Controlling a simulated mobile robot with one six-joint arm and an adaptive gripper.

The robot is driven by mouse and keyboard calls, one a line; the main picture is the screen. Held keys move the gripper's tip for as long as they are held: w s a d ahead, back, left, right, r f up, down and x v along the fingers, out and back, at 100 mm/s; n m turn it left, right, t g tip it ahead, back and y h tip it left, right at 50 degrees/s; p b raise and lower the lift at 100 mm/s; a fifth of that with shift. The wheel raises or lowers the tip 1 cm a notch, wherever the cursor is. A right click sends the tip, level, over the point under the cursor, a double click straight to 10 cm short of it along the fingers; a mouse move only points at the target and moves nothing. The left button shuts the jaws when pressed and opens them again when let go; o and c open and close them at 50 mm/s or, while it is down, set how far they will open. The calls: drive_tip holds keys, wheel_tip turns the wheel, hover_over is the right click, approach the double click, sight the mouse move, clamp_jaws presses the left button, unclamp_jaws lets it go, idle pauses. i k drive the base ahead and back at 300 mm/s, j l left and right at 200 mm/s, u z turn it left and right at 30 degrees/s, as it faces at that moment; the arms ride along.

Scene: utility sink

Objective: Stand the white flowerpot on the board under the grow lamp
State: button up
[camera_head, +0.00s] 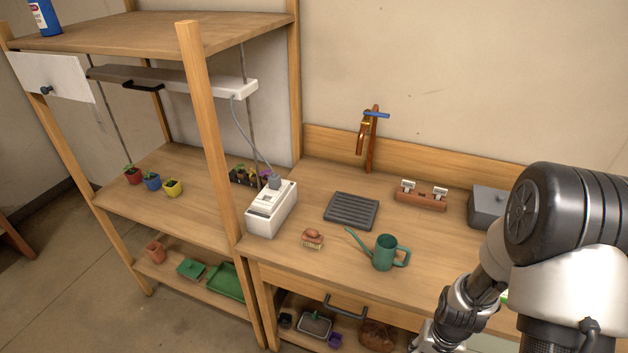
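I cannot make out a white flowerpot in this view. The grow lamp (180,83) is a long fixture with a white end, hung beneath the top shelf of the wooden rack at the left. The board (180,205) under it is a wooden shelf. Small red (132,176), blue (151,181) and yellow (172,188) pots with plants stand on its left part, and a dark tray of seedlings (240,175) at its back right. My arm comes in at the right and its wrist runs down to the bottom edge; my gripper's fingers do not show.
A rack post (207,130) stands in front of the board. A white box with a cord (271,210) is right of it. The bench holds a green watering can (384,253), brush (313,239), black drain grate (351,211) and tap (368,125). The board's middle and front are clear.

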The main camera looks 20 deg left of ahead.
sight(199, 201)
drive_tip(key=i+j+u, duration=0.1)
drive_tip(key=j+u, duration=0.2)
drive_tip(key=i+j+u, duration=0.1)
drive_tip(key=j+u, duration=0.25)
drive_tip(key=i+j+u, duration=0.1)
drive_tip(key=u, duration=0.2)
drive_tip(key=i+j+u, duration=0.1)
drive_tip(key=i+j, duration=0.4)
drive_tip(key=j, duration=0.15)
drive_tip(key=i+j, duration=0.7)
drive_tip(key=i, duration=0.2)
drive_tip(key=u, duration=0.05)
